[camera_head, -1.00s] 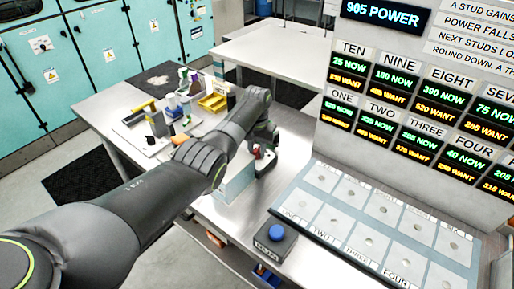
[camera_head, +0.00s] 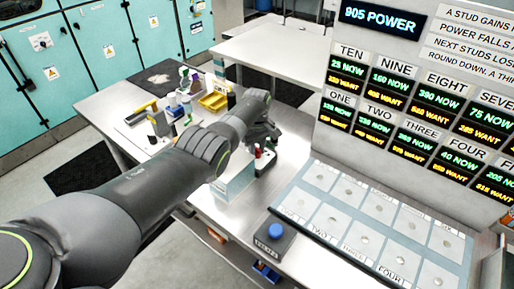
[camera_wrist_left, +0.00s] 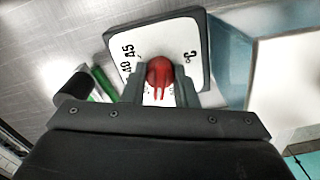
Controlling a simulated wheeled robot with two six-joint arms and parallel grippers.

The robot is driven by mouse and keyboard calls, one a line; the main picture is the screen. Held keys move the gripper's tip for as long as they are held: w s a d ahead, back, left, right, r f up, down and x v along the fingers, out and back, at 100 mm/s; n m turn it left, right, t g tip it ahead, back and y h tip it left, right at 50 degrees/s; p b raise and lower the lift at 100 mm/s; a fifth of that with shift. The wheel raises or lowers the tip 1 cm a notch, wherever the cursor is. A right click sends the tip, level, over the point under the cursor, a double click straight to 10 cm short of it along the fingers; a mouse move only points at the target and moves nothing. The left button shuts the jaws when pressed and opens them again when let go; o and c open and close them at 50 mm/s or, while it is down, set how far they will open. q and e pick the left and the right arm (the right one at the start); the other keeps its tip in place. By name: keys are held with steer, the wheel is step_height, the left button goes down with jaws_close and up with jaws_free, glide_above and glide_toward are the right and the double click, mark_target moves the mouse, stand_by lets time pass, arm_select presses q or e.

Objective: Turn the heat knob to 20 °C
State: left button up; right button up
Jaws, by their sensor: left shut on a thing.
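The heat knob (camera_wrist_left: 159,72) is red and sits on a white dial plate (camera_wrist_left: 180,35) with a dark rim. In the left wrist view I read 40, 45 and °C on the plate; the other marks are hidden by my fingers or too small. My left gripper (camera_wrist_left: 160,88) is shut on the knob, one finger on each side. In the head view my left gripper (camera_head: 262,148) is at a small red-and-dark device on the bench, mostly hidden by the arm. I cannot read the knob's setting. My right gripper is not in view.
A pale blue block (camera_head: 234,184) stands beside the device. A blue push button (camera_head: 275,230) sits on a dark box at the bench's front. A panel of labelled pads (camera_head: 365,215) and a display board (camera_head: 420,120) stand to the right. Several bottles and a yellow tray (camera_head: 213,101) are behind.

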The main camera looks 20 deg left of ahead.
mark_target(257, 148)
arm_select(q)
steer(key=n, duration=0.6)
steer(key=shift+w+r+n, duration=0.1)
steer(key=shift+n, duration=0.2)
stand_by(0.5)
steer(key=o, duration=1)
steer(key=shift+r+p, duration=0.1)
steer(key=shift+p, duration=0.25)
steer(key=shift+r, duration=0.35)
step_height(257, 148, up, 5)
steer(key=p, duration=0.2)
steer(key=shift+p, duration=0.4)
step_height(257, 148, up, 12)
steer(key=b, duration=0.2)
steer(key=shift+f, duration=0.25)
steer(key=shift+f, duration=0.1)
